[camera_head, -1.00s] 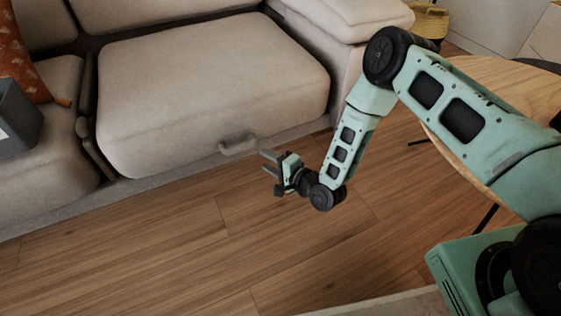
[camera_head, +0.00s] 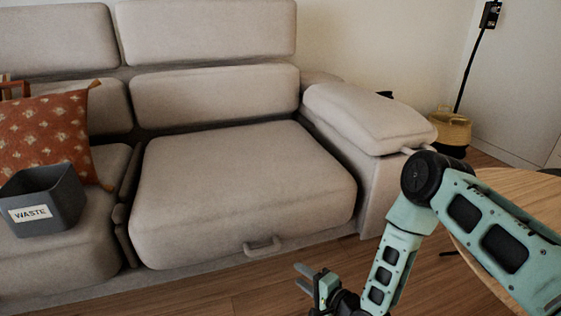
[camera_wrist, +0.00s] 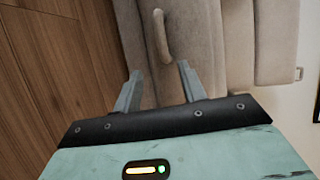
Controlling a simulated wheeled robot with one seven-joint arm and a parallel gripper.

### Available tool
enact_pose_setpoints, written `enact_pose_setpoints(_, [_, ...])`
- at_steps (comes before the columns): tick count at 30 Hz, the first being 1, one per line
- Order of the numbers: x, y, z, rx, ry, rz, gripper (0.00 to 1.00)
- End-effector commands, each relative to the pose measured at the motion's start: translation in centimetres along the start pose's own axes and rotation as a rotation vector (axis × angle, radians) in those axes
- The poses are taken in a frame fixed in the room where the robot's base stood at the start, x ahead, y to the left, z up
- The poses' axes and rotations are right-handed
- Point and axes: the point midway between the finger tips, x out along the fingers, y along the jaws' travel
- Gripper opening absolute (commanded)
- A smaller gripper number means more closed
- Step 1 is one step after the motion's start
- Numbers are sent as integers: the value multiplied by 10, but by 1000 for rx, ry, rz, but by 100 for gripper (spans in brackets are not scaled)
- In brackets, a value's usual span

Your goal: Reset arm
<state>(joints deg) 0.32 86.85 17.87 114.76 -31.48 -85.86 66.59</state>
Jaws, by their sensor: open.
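My gripper (camera_head: 304,277) is low in front of the sofa, at the bottom of the head view. Its two grey fingers are apart, with nothing between them. In the wrist view my gripper (camera_wrist: 158,88) also shows open and empty, with the sofa front and its handle ahead of the fingers. My green arm is bent at the elbow on the right side of the head view.
A beige sofa (camera_head: 245,185) with a front handle (camera_head: 263,247) fills the middle. A grey bin marked WASTE (camera_head: 62,195) and an orange cushion (camera_head: 45,130) sit on its left seat. A round wooden table (camera_head: 520,190) is close on the right. A basket (camera_head: 452,131) stands behind.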

Motion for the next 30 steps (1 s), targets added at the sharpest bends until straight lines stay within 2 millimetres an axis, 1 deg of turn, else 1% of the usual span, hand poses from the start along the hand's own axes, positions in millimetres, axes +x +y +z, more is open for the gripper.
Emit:
enact_pose_setpoints(4, [12,-30,6,-127,-50,80,41])
enact_pose_setpoints(8, [18,-65,18,-314,-124,210,41])
enact_pose_setpoints(9, [17,-76,22,-372,-149,252,41])
enact_pose_setpoints(11, [13,-92,29,-458,-187,315,41])
enact_pose_setpoints(12, [10,-103,34,-514,-213,354,41])
enact_pose_setpoints(14, [2,-118,41,-595,-252,414,41])
enact_pose_setpoints(17, [-18,-144,54,-725,-323,510,41])
enact_pose_setpoints(20, [-44,-169,68,-844,-396,603,41])
enact_pose_setpoints(23, [-76,-192,81,-953,-475,693,41])
enact_pose_setpoints(26, [-113,-213,95,-1051,-561,777,41])
enact_pose_setpoints(27, [-130,-220,101,-1088,-599,809,41])
enact_pose_setpoints(29, [-155,-231,109,-1136,-654,854,41])
enact_pose_setpoints(30, [-172,-237,114,-1165,-691,881,41])
